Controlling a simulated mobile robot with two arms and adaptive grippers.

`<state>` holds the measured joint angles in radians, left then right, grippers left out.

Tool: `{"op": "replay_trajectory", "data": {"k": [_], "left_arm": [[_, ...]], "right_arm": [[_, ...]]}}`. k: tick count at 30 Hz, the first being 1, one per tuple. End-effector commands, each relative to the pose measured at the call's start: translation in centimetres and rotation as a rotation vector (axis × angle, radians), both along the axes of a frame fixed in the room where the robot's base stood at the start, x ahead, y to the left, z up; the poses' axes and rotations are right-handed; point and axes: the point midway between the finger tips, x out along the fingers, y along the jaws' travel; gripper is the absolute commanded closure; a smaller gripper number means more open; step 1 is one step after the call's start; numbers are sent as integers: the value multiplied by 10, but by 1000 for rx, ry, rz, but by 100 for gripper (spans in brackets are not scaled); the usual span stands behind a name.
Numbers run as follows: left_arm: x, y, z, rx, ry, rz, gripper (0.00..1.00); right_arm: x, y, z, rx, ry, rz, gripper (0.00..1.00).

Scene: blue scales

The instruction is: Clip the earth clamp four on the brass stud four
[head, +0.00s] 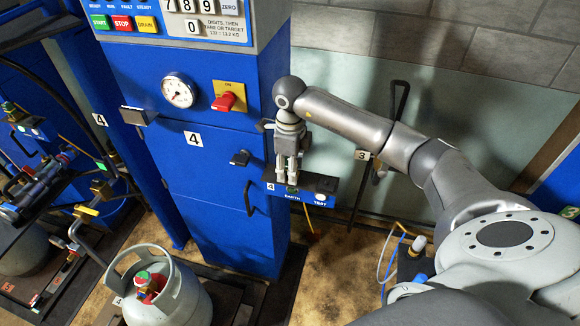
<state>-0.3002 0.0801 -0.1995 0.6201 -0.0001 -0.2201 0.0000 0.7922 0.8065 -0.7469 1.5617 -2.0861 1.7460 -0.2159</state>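My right gripper (287,181) points down over the blue box marked 4, EARTH and TEST (312,199), on the right side of the blue cabinet marked 4. Its two fingers show close together; whether they touch the box or grip anything is too small to tell. A small green part shows just below the fingertips. I cannot make out earth clamp four or brass stud four for certain; the fingers hide part of the box top. My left gripper is out of view.
The blue cabinet (215,180) has a dial (178,91) and a red switch (225,101). A grey gas cylinder (180,298) with a red and green valve stands in front. Piping and cylinders crowd the left.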

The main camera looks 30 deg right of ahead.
Motion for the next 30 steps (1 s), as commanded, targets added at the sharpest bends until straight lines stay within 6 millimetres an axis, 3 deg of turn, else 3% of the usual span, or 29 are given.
{"op": "replay_trajectory", "data": {"k": [9,13,24,30], "left_arm": [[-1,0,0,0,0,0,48],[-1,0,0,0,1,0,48],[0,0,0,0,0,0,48],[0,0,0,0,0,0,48]], "right_arm": [[0,0,0,0,1,0,52],[1,0,9,-1,-2,0,52],[1,0,84,0,-4,1,52],[1,0,112,0,-1,-1,52]]}}
